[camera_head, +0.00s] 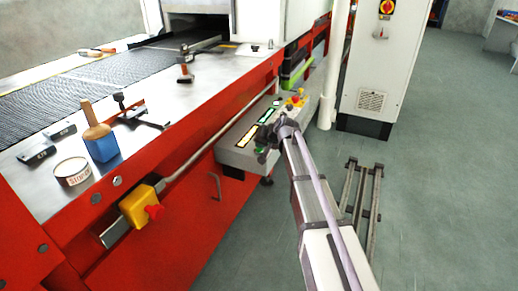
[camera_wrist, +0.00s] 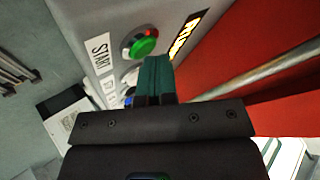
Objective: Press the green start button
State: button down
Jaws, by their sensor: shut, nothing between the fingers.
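The green start button (camera_wrist: 143,46) is a round cap in a dark ring on a grey control box (camera_wrist: 115,15). A white START label (camera_wrist: 99,52) is beside it. The control box also shows in the head view (camera_head: 236,157), fixed to the red machine's side. My gripper (camera_wrist: 155,60) is shut and empty, its tips just below the green button in the wrist view. I cannot tell whether they touch it. In the head view my gripper (camera_head: 266,150) is over the box and hides part of its face.
In the wrist view, a pale button (camera_wrist: 130,76) and a blue button (camera_wrist: 129,101) are beside my gripper. A yellow box with a red knob (camera_head: 141,206) is on the machine's side. Tools and a tin (camera_head: 72,171) lie on its top. A cabinet (camera_head: 385,60) stands behind.

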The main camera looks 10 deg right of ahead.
jog(key=shift+r+p, duration=0.65)
jog(key=shift+r, duration=0.15)
notch_tip(320, 180, up, 5)
jog(key=p, duration=0.5)
jog(key=shift+r, duration=0.15)
